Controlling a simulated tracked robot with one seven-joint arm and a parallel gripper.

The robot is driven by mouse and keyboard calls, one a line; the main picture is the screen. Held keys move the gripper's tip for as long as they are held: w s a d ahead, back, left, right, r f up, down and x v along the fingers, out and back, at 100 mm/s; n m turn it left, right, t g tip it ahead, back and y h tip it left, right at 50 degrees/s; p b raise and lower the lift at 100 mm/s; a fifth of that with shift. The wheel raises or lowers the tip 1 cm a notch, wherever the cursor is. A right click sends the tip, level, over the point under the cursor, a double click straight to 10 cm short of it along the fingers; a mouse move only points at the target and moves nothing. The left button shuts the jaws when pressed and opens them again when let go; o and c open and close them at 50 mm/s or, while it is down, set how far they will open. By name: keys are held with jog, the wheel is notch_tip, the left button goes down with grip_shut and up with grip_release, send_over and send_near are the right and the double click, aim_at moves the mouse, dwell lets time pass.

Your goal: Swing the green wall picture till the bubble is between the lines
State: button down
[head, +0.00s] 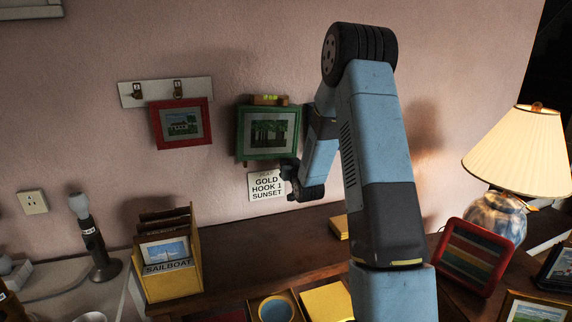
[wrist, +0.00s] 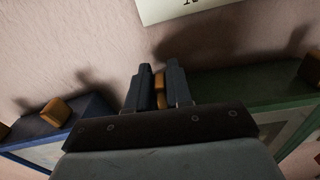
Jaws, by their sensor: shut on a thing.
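My gripper (head: 289,168) is at the picture's lower right corner. In the wrist view, my gripper (wrist: 158,84) is shut on a small orange-brown knob (wrist: 159,90) beside the green frame (wrist: 235,104). Part of the knob is hidden by the fingers.
A blue frame (wrist: 75,130) is close on my gripper's other side in the wrist view. A red-framed picture (head: 182,123) hangs left. A card (head: 266,186) is below the green picture. The desk holds a sailboat card box (head: 174,283) and a lamp (head: 518,150).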

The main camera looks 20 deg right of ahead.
dwell(0.3)
jog(key=shift+d+r+n, duration=0.25)
jog(key=shift+d+n, duration=0.05)
jog(key=shift+d, duration=0.1)
jog(key=c, duration=1.1)
grip_release()
jog(key=s, duration=1.3)
jog(key=shift+s+f, duration=0.1)
jog(key=shift+s, duration=0.3)
